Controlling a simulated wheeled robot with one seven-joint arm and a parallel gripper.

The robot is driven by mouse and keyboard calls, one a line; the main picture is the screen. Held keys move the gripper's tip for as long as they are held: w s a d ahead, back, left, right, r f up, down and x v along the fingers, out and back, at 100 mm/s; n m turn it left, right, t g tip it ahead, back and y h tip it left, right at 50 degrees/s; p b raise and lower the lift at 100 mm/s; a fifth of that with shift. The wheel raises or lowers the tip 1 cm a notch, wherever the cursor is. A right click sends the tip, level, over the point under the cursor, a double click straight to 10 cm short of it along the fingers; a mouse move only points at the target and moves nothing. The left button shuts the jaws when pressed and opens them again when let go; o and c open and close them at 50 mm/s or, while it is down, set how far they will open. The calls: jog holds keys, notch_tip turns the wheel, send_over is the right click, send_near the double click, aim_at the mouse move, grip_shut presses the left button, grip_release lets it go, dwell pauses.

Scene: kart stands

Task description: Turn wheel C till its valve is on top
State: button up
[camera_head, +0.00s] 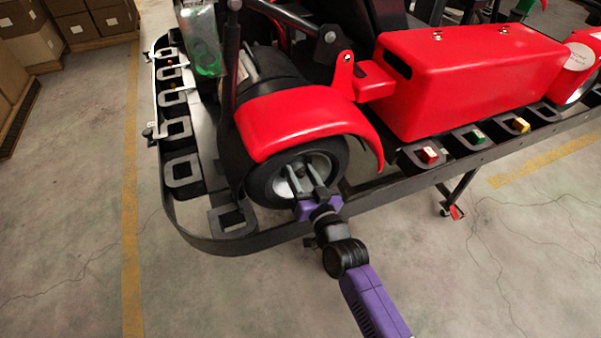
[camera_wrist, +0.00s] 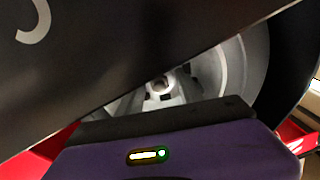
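The wheel (camera_head: 343,157) is a black tyre with a pale grey rim under the red rear fender (camera_head: 300,124) of the kart. Its rim also shows in the wrist view (camera_wrist: 235,65), with the hub nut in the middle. I cannot make out a valve; much of the rim is hidden. My gripper (camera_head: 302,173) is purple with dark fingers. The two fingers are apart in front of the wheel's hub, with no object seen between them. I cannot tell whether they touch the rim. No full wheel letter is readable.
A dark stand rail (camera_head: 263,238) runs below and in front of the wheel. A dark panel (camera_wrist: 90,60) with a partial white mark covers the wrist view's upper left. Tray slots hold red (camera_head: 428,155), green and yellow pieces. Boxes (camera_head: 35,48) stand at left; the floor in front is clear.

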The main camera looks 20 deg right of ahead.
jog(key=s, duration=0.7)
jog(key=shift+s, duration=0.4)
notch_tip(320, 180, up, 5)
jog(key=w+n+y+b, duration=0.1)
jog(key=w+b, duration=0.1)
jog(key=b, duration=0.1)
jog(key=w+f+g, duration=0.4)
jog(key=shift+w+d+f+y, duration=0.1)
jog(key=shift+w+f+y, duration=0.05)
jog(key=shift+w+y, duration=0.15)
dwell(0.3)
